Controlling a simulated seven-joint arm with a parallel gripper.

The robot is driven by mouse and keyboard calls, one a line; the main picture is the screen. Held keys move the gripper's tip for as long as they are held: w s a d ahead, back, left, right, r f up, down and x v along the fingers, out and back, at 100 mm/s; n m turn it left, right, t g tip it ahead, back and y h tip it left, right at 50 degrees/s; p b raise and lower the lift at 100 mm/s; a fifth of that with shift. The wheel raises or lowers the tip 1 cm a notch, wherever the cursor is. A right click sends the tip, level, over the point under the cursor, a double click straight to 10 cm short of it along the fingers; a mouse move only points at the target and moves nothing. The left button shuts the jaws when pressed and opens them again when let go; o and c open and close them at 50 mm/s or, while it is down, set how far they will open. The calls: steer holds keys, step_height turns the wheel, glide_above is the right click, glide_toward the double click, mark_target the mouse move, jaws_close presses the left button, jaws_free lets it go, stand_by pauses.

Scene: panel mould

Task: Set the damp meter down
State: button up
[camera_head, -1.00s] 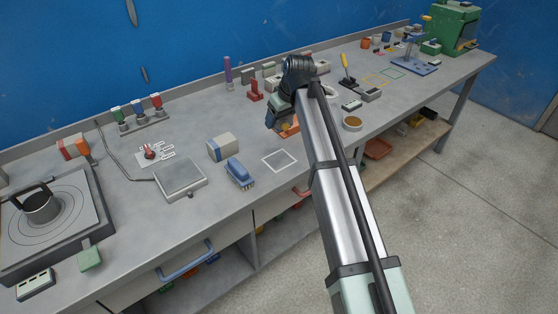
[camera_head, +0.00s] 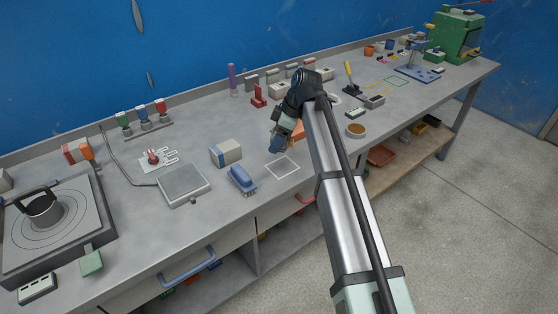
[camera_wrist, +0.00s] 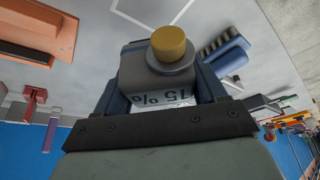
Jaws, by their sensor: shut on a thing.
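The damp meter (camera_wrist: 150,75) is a grey block with a yellow round knob and a display reading "15 %", upside down in the wrist view. My gripper (camera_wrist: 160,92) is shut on it, with a dark finger on each side. In the head view my gripper (camera_head: 279,142) hangs over the bench, just behind a white square outline (camera_head: 282,167). The meter is hard to make out there. Part of the outline (camera_wrist: 152,10) also shows in the wrist view, beyond the meter's knob end. I cannot tell the exact height of the meter above the bench.
A blue brush (camera_head: 242,180) lies left of the outline, with a grey-and-blue block (camera_head: 226,153) behind it. A flat grey plate (camera_head: 183,184) lies further left. The outline is empty.

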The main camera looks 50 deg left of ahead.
steer(key=shift+f, duration=3.95)
steer(key=shift+f, duration=0.15)
steer(key=o, duration=1.5)
steer(key=shift+c, duration=0.2)
steer(key=v, duration=1.2)
